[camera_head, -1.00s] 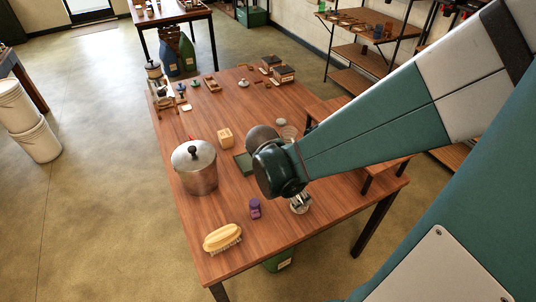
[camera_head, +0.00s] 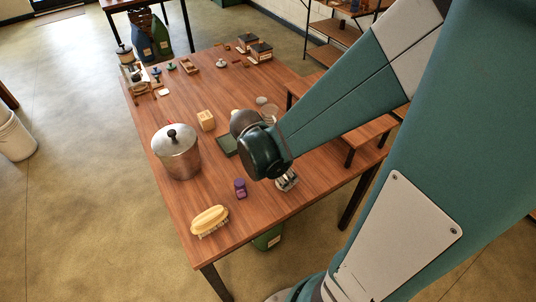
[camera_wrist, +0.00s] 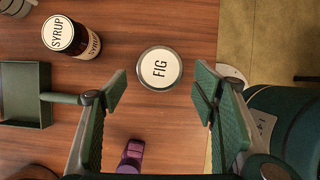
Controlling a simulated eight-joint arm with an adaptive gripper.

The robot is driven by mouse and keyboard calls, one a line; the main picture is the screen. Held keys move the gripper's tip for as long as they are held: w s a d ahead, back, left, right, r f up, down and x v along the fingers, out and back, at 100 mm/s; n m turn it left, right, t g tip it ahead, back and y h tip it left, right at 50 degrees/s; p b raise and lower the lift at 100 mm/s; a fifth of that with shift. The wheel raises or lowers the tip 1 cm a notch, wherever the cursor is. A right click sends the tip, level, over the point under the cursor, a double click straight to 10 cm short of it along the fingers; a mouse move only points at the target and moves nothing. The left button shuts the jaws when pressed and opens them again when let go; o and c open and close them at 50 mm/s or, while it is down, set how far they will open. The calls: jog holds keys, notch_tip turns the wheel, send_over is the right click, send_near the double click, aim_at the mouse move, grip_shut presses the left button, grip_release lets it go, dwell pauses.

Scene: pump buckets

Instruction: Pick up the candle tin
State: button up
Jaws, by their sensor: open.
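The candle tin (camera_wrist: 160,68), round with a white top reading "FIG" and a grey rim, stands on the wooden table in the wrist view. My gripper (camera_wrist: 160,92) is open, one green finger to each side of the tin in the picture. The tin lies slightly above the line between the fingertips, and neither finger appears to touch it. In the head view my gripper (camera_head: 287,181) is low over the table's near right part, and the tin cannot be made out clearly there.
A brown syrup bottle (camera_wrist: 88,44) and a green tray (camera_wrist: 42,118) lie left of the tin. A purple object (camera_wrist: 130,155) is below it in the wrist view. A brush (camera_head: 209,220) and a lidded pot (camera_head: 178,160) stand further left. The table edge is close on the right.

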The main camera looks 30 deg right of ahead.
jog(key=shift+b+x, duration=1.15)
jog(key=shift+x, duration=1.4)
jog(key=shift+c, duration=0.7)
jog(key=c, duration=0.9)
